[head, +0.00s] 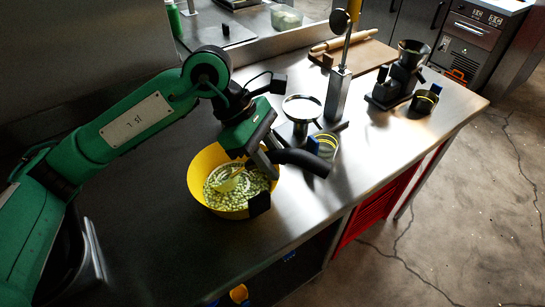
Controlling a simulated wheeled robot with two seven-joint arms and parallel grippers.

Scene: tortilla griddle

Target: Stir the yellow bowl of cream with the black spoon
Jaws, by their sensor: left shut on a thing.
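A yellow bowl (205,160) stands on the steel counter, filled with pale green and white bits. My left gripper (268,156) reaches in over the bowl's far right rim and is shut on the black spoon (303,160). The spoon's thick black handle sticks out to the right, past the rim. A spoon-like shape lies in the contents, but the gripper hides how it joins the handle. A small black block (260,204) sits at the bowl's near right rim. My right gripper is out of view.
A round-topped metal stand (302,108) and a blue-and-yellow item (325,145) stand close behind the bowl. A black grinder-like device (400,75) and a board with a rolling pin (345,40) are farther back. The counter front right of the bowl is bare.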

